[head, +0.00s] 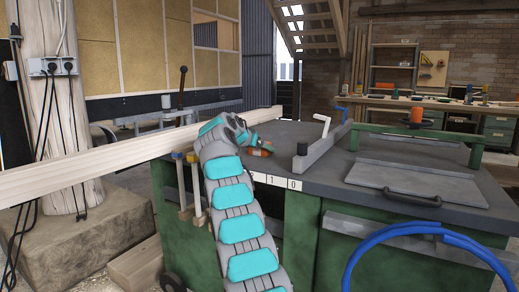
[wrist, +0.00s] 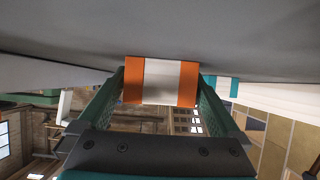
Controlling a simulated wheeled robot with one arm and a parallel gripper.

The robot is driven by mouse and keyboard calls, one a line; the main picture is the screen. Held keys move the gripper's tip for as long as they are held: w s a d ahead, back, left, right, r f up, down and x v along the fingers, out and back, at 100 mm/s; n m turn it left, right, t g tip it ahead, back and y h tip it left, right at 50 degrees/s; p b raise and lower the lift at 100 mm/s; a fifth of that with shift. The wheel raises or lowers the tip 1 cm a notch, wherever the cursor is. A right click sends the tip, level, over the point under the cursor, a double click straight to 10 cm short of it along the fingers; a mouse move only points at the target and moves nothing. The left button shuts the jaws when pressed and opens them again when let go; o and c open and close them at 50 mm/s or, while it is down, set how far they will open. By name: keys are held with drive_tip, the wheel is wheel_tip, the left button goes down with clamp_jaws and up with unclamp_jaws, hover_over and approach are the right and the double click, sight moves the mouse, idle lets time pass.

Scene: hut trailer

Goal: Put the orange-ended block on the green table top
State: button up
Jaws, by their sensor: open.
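The orange-ended block (wrist: 160,75) has a white middle and orange ends. In the wrist view it lies between my gripper's two green fingers (wrist: 163,82), against the dark grey surface. In the head view its orange part (head: 262,152) shows near the table's left edge, partly hidden by my gripper (head: 252,145). My gripper is open around the block; whether a finger touches it I cannot tell. The table (head: 320,190) has a green body and a dark grey top. A teal-ended block (wrist: 222,85) shows just beyond the right finger in the wrist view.
A long wooden beam (head: 120,152) runs across the left side up to the table. A grey bar with a white handle (head: 322,125), a metal plate (head: 395,180) and a green rail (head: 425,134) occupy the top's right part. A blue hose (head: 420,232) curves at front right.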

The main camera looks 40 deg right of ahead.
drive_tip(key=shift+r, duration=0.2)
drive_tip(key=shift+b+v, duration=0.3)
drive_tip(key=shift+v, duration=0.45)
drive_tip(key=b+v, duration=0.2)
drive_tip(key=v, duration=0.8)
drive_tip(key=shift+a, duration=0.3)
drive_tip(key=shift+s+a, duration=0.15)
drive_tip(key=shift+a, duration=0.1)
drive_tip(key=s+a+f+n+g+y, duration=0.2)
drive_tip(key=s+a+f, duration=0.9)
drive_tip(key=s, duration=0.6)
drive_tip(key=s+a+f+n+g+y, duration=0.2)
drive_tip(key=s+a+f+n+y, duration=0.3)
drive_tip(key=s+a+f, duration=0.6)
drive_tip(key=s+a+f+n+g+y, duration=0.2)
drive_tip(key=s+a+f, duration=0.9)
drive_tip(key=s, duration=1.1)
drive_tip(key=a+n+y, duration=0.2)
drive_tip(key=a+n, duration=0.1)
drive_tip(key=n, duration=0.1)
drive_tip(key=shift+s+g, duration=0.3)
drive_tip(key=shift+s, duration=0.1)
